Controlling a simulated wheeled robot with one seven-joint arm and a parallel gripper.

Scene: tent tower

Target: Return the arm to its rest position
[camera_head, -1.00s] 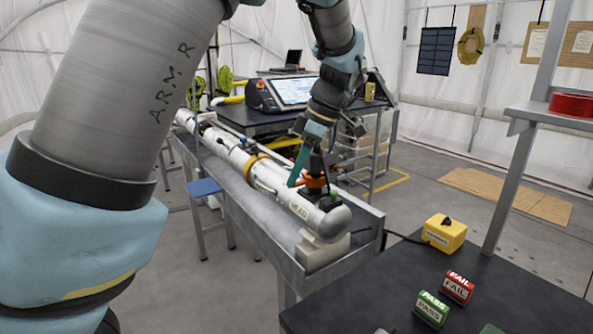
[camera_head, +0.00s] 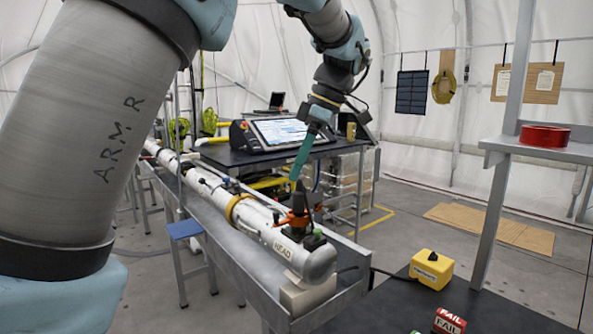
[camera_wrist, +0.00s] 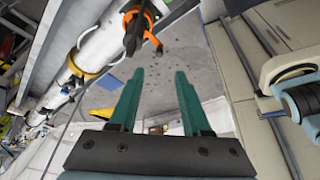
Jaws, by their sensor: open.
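My gripper (camera_head: 299,172) is at the end of my raised arm in the head view, above the head end of the white tube. Its green fingers point down, near the top of a dark upright part on an orange clamp (camera_head: 295,219). In the wrist view my gripper (camera_wrist: 158,72) has its two green fingers wide apart with nothing between them. The white tube (camera_head: 285,248), marked HEAD, lies in a long metal trough (camera_head: 345,297). In the wrist view the tube (camera_wrist: 100,42) and the orange clamp (camera_wrist: 148,18) are ahead of the fingers, to the upper left.
A dark table behind the trough holds a tilted screen (camera_head: 280,131). At the right, a dark bench carries a yellow box (camera_head: 432,268) and a red FAIL block (camera_head: 449,321). A shelf post (camera_head: 505,170) rises there, with a red ring (camera_head: 545,136) on the shelf.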

